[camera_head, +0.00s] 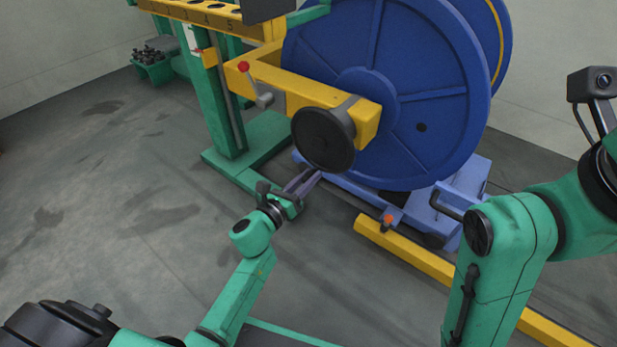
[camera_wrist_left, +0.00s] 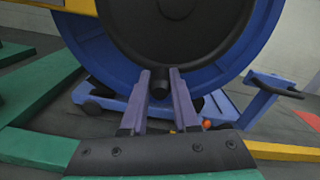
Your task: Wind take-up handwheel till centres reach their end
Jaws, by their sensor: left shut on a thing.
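The take-up handwheel (camera_head: 322,138) is a black disc on the end of the yellow arm, in front of the big blue reel (camera_head: 433,118). In the left wrist view the handwheel (camera_wrist_left: 180,35) fills the upper middle, with a short dark knob (camera_wrist_left: 160,84) at its lower rim. My left gripper (camera_head: 318,174) is at the handwheel's lower edge. In the left wrist view its purple fingers (camera_wrist_left: 160,88) are shut on the knob, one on each side. The centres are hidden behind the yellow arm and reel. Of my right arm only green links show; its gripper is out of view.
The yellow arm (camera_head: 297,88) carries a red-knobbed lever (camera_head: 244,68). A blue trolley (camera_head: 465,184) stands under the reel, beside a yellow floor rail (camera_head: 412,258). A green post (camera_head: 217,105) stands left. A green bin (camera_head: 154,67) sits far left. The left floor is clear.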

